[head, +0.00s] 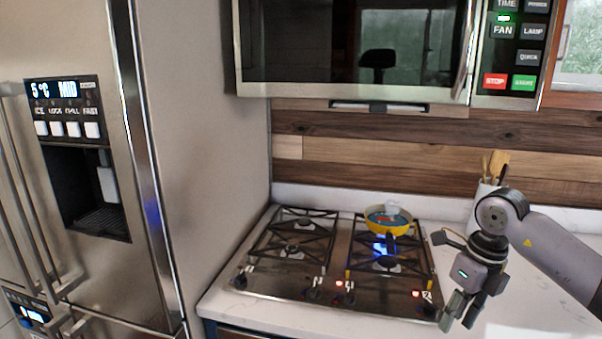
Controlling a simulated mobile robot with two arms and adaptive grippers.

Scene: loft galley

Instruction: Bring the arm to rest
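My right arm reaches in from the right in the head view. Its gripper (459,318) hangs fingers down over the counter, just past the right front corner of the cooktop. Its two fingers stand a little apart, with nothing visible between them, so it looks open and empty. My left gripper is not in view.
A yellow pan (399,225) with something in it sits on the back right burner of the gas cooktop (330,284); blue flame shows by it. A utensil crock (480,200) stands behind my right arm. A microwave (355,88) hangs above; a steel fridge (205,130) stands left.

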